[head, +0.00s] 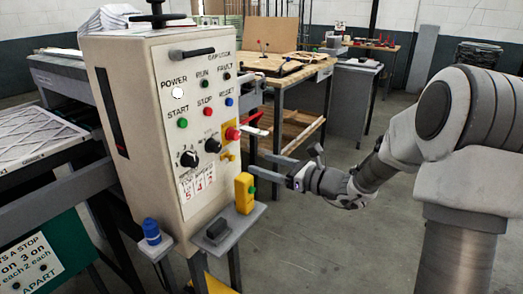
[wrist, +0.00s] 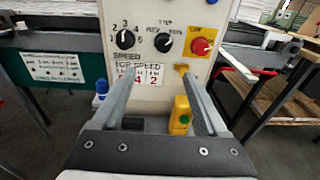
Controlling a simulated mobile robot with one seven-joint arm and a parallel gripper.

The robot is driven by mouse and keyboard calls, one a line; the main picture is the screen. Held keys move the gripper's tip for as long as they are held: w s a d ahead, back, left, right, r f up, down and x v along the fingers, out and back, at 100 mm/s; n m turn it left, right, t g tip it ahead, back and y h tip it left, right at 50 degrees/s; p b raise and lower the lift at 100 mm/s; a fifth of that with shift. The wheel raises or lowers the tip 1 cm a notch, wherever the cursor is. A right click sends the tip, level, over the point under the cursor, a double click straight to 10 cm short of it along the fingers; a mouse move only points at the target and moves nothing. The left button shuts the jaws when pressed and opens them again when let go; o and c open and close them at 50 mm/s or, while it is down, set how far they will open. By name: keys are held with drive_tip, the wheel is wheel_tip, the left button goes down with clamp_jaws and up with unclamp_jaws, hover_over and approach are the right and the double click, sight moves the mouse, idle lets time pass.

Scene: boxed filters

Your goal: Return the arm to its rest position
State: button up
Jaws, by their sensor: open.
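My gripper (head: 283,168) is open and empty, in front of the right side of the beige control cabinet (head: 137,95). In the head view my grey arm reaches in from the right edge, bent at the elbow. In the wrist view my two fingers (wrist: 162,98) are spread wide and point at the cabinet's lower face, below the dials and the red stop button (wrist: 201,46). The yellow device with a green button (wrist: 180,115) shows between the fingers, beside the right one; nothing is held. I cannot tell the exact gap between fingertips and cabinet.
A shelf (head: 232,226) juts from the cabinet under my gripper, carrying the yellow device (head: 244,193). A blue-capped item (head: 152,232) stands at left. A conveyor (head: 40,140) is left of the cabinet, a wooden workbench (head: 290,75) behind. The floor below my arm is clear.

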drive_tip(key=s+a+r+n+g+h+p, duration=0.2)
drive_tip(key=s+a+r+n+g+p, duration=0.15)
drive_tip(key=s+n, duration=0.55)
drive_tip(key=s+a+r+n+g+h+p, duration=0.25)
drive_tip(key=s+n+g, duration=0.3)
drive_tip(key=s, duration=0.55)
drive_tip(key=s+d+r+n+t+h+p, duration=0.3)
drive_tip(key=s+d+r+n+h+p, duration=0.2)
drive_tip(key=s+d+r+n+h, duration=0.3)
drive_tip(key=s+d+n, duration=0.3)
drive_tip(key=d, duration=0.1)
drive_tip(key=shift+s+d+r+t+h, duration=0.3)
drive_tip(key=shift+s+d+r+h, duration=0.05)
drive_tip(key=shift+s+d, duration=0.05)
drive_tip(key=shift+n, duration=0.25)
